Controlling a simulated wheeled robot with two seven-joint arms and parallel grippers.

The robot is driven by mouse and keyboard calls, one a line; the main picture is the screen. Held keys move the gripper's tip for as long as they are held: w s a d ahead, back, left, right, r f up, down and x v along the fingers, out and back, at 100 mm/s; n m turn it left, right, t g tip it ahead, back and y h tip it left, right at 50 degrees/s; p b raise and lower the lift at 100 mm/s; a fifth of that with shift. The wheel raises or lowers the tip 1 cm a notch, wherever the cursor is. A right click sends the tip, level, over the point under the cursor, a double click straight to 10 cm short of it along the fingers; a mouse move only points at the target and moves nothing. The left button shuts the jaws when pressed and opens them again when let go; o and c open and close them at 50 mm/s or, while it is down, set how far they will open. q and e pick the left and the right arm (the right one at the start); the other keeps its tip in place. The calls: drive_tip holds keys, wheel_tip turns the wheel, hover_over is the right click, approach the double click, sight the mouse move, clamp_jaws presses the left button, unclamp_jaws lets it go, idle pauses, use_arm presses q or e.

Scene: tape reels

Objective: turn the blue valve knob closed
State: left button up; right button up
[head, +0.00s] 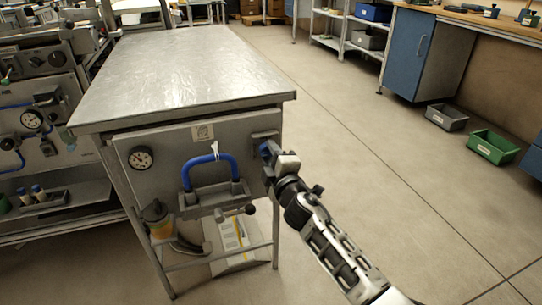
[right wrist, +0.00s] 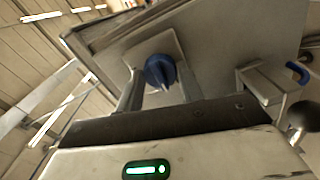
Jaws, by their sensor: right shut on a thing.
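The blue valve knob (head: 266,149) is at the right end of the grey front panel under the metal-topped bench. My right gripper (head: 269,160) reaches it from the front right and partly hides it in the head view. In the right wrist view the round blue knob (right wrist: 160,70) sits against a plate, between the two fingers of my right gripper (right wrist: 160,88). The fingers are shut on the knob. How far the knob is turned is hard to tell. My left gripper is not in view.
The panel also carries a pressure gauge (head: 141,158), a blue handle (head: 211,168) and a lever with a black ball (head: 249,209).

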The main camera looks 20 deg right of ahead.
drive_tip(key=shift+n, duration=0.3)
drive_tip(key=o, duration=1)
drive_tip(key=shift+s, duration=0.1)
drive_tip(key=s, duration=0.5)
drive_tip(key=s+p, duration=0.1)
drive_tip(key=s, duration=0.9)
drive_tip(key=shift+s+d+p, duration=0.25)
drive_tip(key=shift+s+p, duration=0.05)
drive_tip(key=shift+s, duration=0.1)
